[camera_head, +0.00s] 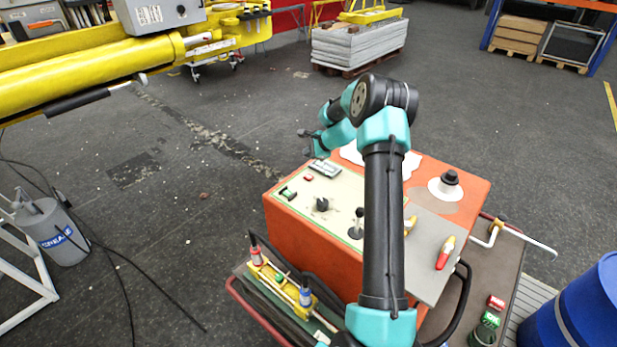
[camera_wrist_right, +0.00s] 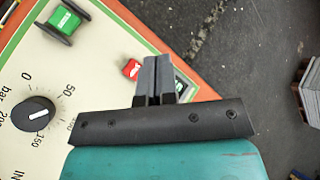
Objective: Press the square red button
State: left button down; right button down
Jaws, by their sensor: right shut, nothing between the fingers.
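The square red button (camera_head: 308,178) is small and sits near the far left edge of the cream panel on the orange control box. In the right wrist view the red button (camera_wrist_right: 131,69) shows just left of the fingertips, with its right part close to the finger edge. My right gripper (camera_head: 308,142) is above the box's far edge. In the wrist view its fingers (camera_wrist_right: 157,64) are shut together with nothing between them. I cannot tell whether they touch the panel. My left gripper is not in view.
A black mushroom knob (camera_head: 449,178) stands at the box's right. A yellow boom (camera_head: 90,72) spans the upper left.

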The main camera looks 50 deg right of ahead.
aim_at(309, 177)
jog(key=shift+f, duration=4.05)
jog(key=shift+f, duration=0.1)
jog(key=shift+f, duration=0.35)
jog(key=shift+f, duration=0.55)
jog(key=shift+r, duration=0.95)
jog(key=shift+r, duration=0.1)
jog(key=shift+r, duration=2.4)
jog(key=shift+a, duration=0.1)
